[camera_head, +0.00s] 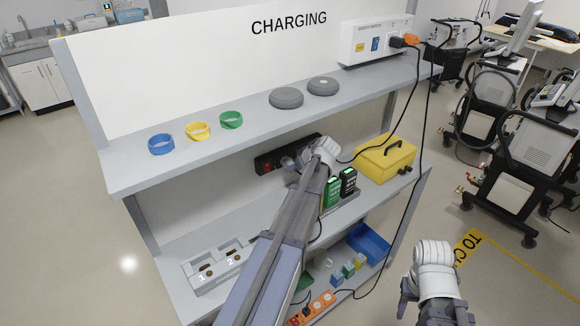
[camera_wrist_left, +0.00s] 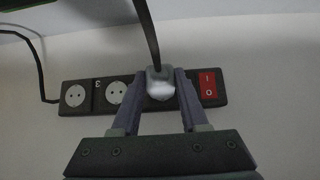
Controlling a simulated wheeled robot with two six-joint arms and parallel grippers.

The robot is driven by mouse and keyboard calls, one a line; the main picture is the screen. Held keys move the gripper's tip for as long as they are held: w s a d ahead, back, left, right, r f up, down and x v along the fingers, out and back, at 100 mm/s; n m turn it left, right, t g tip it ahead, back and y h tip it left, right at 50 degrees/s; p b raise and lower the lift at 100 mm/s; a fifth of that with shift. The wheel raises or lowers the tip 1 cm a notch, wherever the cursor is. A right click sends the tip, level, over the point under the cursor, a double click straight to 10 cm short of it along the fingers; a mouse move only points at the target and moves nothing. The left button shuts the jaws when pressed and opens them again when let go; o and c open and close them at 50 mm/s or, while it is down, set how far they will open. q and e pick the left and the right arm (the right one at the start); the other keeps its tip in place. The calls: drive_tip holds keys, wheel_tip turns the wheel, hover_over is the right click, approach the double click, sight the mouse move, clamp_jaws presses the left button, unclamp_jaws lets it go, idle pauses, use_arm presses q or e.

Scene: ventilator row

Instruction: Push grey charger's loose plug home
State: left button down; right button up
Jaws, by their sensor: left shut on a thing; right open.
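A black power strip (camera_head: 268,161) is on the back panel above the lower shelf. In the left wrist view the strip (camera_wrist_left: 110,92) shows two free round sockets and a red switch (camera_wrist_left: 208,84). My left gripper (camera_wrist_left: 160,78) is shut on a pale grey plug (camera_wrist_left: 160,88), in front of the strip beside the switch. A dark cable rises from the plug. I cannot tell whether the plug is flush. In the head view my left gripper (camera_head: 290,162) reaches the strip and hides the plug. My right gripper (camera_head: 424,305) is open, low at the right.
A grey two-slot dock (camera_head: 215,267), green and black batteries (camera_head: 340,188) and a yellow case (camera_head: 386,158) stand on the lower shelf. Rings and grey discs lie on the top shelf, near a white power unit (camera_head: 372,40). Cables hang at the right. Ventilator carts (camera_head: 535,150) stand beyond.

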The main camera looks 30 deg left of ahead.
use_arm(q)
drive_tip(key=shift+w+a, duration=0.2)
drive_tip(key=shift+a, duration=0.25)
idle(0.5)
drive_tip(key=shift+c, duration=1.7)
unclamp_jaws()
drive_tip(key=p+v, duration=0.5)
drive_tip(key=v, duration=0.2)
drive_tip(key=shift+d+r+p, duration=0.25)
drive_tip(key=shift+r+p, duration=0.05)
drive_tip(key=shift+p, duration=0.05)
